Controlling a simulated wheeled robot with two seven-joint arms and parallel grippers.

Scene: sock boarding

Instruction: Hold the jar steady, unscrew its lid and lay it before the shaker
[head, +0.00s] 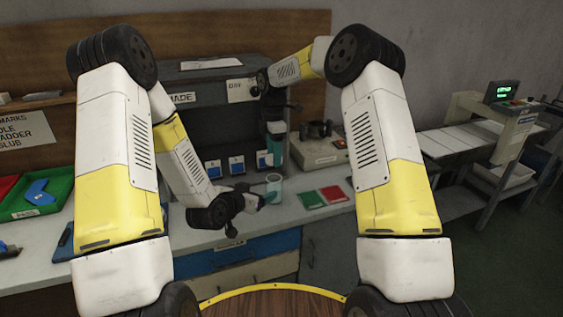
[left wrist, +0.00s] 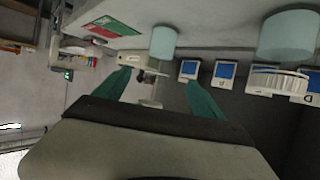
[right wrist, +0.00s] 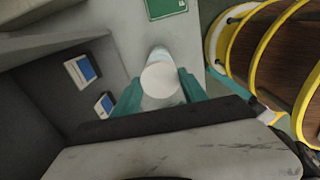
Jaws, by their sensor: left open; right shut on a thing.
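The jar (head: 273,189), a pale blue-green cylinder, stands upright on the bench. It also shows in the right wrist view (right wrist: 160,55). My right gripper (head: 273,165) points down from above the jar. In the right wrist view its teal fingers are shut on the white round lid (right wrist: 160,80); I cannot tell whether the lid still touches the jar. My left gripper (head: 260,199) is open, low at the left of the jar. In the left wrist view a pale cylinder (left wrist: 163,42) appears beyond and between its fingers. The shaker (head: 318,150) stands behind, to the right.
Green and red mats (head: 313,200) lie right of the jar, with bare bench around them. Blue-and-white cards (head: 236,165) stand behind. Another pale cylinder (left wrist: 288,35) shows in the left wrist view. A green tray (head: 35,198) is far left.

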